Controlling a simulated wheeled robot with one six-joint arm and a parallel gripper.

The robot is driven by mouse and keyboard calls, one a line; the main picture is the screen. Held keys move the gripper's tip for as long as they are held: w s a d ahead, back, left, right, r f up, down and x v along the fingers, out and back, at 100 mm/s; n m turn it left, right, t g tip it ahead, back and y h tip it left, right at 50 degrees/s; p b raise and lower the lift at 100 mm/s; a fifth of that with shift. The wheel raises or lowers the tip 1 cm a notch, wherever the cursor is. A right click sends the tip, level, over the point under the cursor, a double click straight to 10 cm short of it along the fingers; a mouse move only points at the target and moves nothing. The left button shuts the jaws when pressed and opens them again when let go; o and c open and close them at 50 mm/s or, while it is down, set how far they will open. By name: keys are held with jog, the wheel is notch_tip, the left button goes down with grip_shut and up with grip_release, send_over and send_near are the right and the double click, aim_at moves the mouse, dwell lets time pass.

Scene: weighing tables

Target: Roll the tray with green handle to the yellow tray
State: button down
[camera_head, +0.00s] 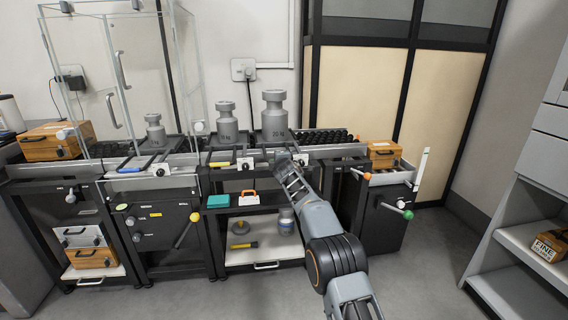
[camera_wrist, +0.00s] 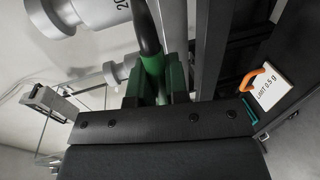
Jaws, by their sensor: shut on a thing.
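In the wrist view, my gripper (camera_wrist: 153,85) is shut on a green handle (camera_wrist: 152,66) on a dark bar. To the left, a tray with a yellow handle (camera_head: 220,164) carries a smaller 10 kg weight (camera_head: 227,122). The two trays look close together.
Farther left are a blue-handled tray (camera_head: 155,156) with a small weight (camera_head: 155,131) and a glass enclosure (camera_head: 115,80). Black rollers (camera_head: 334,140) lie bare to the right. A wooden box (camera_head: 384,153) and a green-knobbed lever (camera_head: 408,214) are at the right end.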

dwell(0.3)
jog(key=c, duration=1.1)
grip_release()
jog(key=shift+c, duration=0.2)
jog(key=shift+s, duration=0.15)
jog(key=b+v, duration=0.5)
jog(key=v, duration=0.8)
jog(key=shift+s, duration=0.35)
